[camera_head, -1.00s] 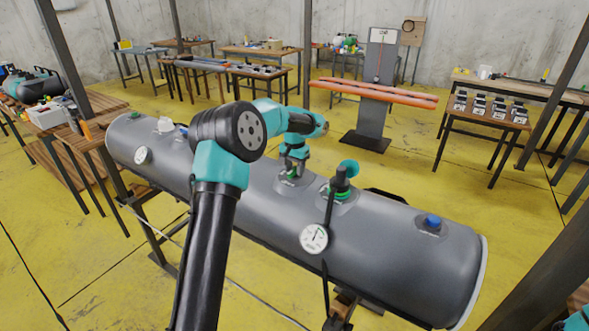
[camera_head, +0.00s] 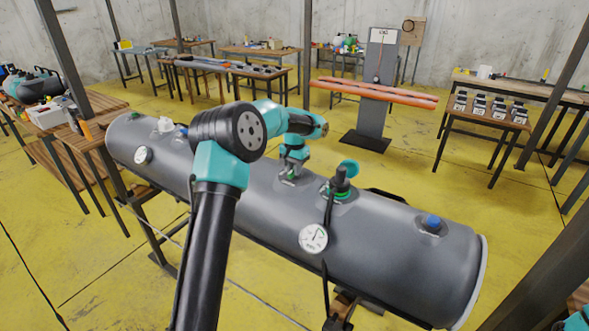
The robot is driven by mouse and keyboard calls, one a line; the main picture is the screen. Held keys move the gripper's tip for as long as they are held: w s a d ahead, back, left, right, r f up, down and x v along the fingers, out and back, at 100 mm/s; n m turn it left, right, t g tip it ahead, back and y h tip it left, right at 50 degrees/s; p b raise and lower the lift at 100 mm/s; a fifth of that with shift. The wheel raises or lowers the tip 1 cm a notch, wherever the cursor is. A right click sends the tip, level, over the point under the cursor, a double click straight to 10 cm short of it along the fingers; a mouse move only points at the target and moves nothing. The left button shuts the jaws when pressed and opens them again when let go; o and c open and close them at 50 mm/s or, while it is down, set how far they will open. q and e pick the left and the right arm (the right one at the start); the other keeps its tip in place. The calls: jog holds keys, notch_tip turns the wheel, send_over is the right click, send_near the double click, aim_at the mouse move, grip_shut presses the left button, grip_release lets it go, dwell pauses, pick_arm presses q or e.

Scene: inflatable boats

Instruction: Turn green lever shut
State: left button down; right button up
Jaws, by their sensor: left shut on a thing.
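A long grey inflatable tube (camera_head: 375,245) lies across stands in front of me. My left arm reaches over it, and my left gripper (camera_head: 290,174) points down at a round fitting on its top. The gripper is shut on the green lever (camera_head: 292,178), which is mostly hidden by the fingers, so its exact angle cannot be told. To the right is a second valve (camera_head: 340,185) with a black hose and an open teal cap (camera_head: 349,167). A round white gauge (camera_head: 313,238) sits on the near side.
A blue cap (camera_head: 432,221) is on the tube's right end, and another gauge (camera_head: 143,155) is at its left. Wooden tables stand behind and at the left. A grey post stand (camera_head: 378,95) with orange tubes is beyond. Yellow floor between is free.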

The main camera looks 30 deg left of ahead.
pick_arm(q)
jog(key=shift+m, duration=0.4)
jog(key=m, duration=0.3)
jog(key=shift+a+m, duration=0.15)
jog(key=shift+m, duration=0.25)
jog(key=m, duration=0.4)
jog(key=shift+w+a, duration=0.15)
jog(key=m, duration=0.5)
jog(key=shift+w, duration=0.15)
jog(key=m, duration=0.4)
jog(key=shift+w+a, duration=0.1)
jog(key=shift+w, duration=0.05)
jog(key=shift+m, duration=0.3)
jog(key=c, duration=1.1)
grip_release()
jog(key=shift+r, duration=0.1)
